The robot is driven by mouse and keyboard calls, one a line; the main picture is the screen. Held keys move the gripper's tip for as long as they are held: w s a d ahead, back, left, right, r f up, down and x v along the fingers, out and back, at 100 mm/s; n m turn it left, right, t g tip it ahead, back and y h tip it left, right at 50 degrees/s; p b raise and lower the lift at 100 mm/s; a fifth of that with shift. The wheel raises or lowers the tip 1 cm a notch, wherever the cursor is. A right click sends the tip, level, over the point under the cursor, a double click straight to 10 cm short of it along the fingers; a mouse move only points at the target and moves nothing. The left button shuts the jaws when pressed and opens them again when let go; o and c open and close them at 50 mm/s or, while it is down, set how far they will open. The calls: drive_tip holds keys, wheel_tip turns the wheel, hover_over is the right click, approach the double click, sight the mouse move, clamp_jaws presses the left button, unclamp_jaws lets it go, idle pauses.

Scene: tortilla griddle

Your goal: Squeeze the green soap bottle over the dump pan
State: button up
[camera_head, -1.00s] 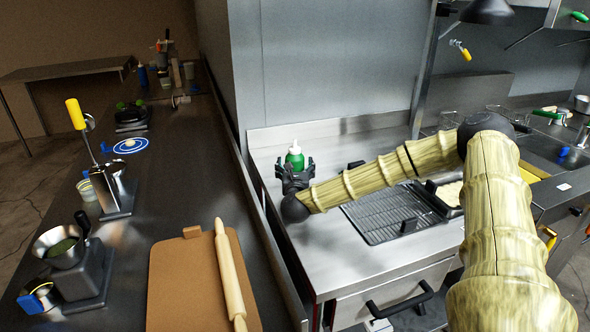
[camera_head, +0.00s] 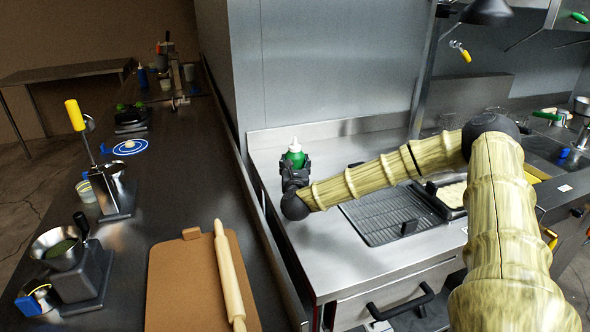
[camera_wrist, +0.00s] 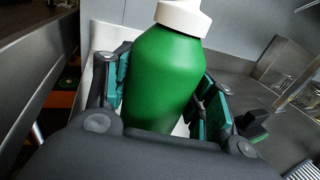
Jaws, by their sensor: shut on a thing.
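The green soap bottle (camera_head: 295,158) has a white cap and stands upright, or nearly so, at the back left corner of the steel counter. My gripper (camera_head: 294,170) is shut on it. In the wrist view, the bottle (camera_wrist: 165,80) fills the middle between my two finger pads (camera_wrist: 163,95), and its white cap shows at the top. The fingers and my arm hide the bottle's lower part in the head view. I cannot tell whether its base touches the counter. I cannot make out which thing is the dump pan.
A wire rack (camera_head: 385,217) lies on the counter, with a pan of pale food (camera_head: 452,195) to its right. A brown board (camera_head: 195,290) with a rolling pin (camera_head: 229,275) lies on the dark left counter. A metal wall (camera_head: 330,70) stands behind the bottle.

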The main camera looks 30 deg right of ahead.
drive_tip(key=shift+r+b, duration=0.35)
drive_tip(key=shift+r, duration=0.6)
drive_tip(key=d+r+b+v, duration=0.1)
drive_tip(key=r+b+v, duration=0.1)
drive_tip(key=v, duration=1.4)
drive_tip(key=shift+s+b, duration=0.4)
drive_tip(key=shift+b, duration=0.4)
drive_tip(key=shift+d, duration=0.1)
drive_tip(key=o, duration=0.5)
clamp_jaws()
drive_tip(key=shift+f, duration=0.1)
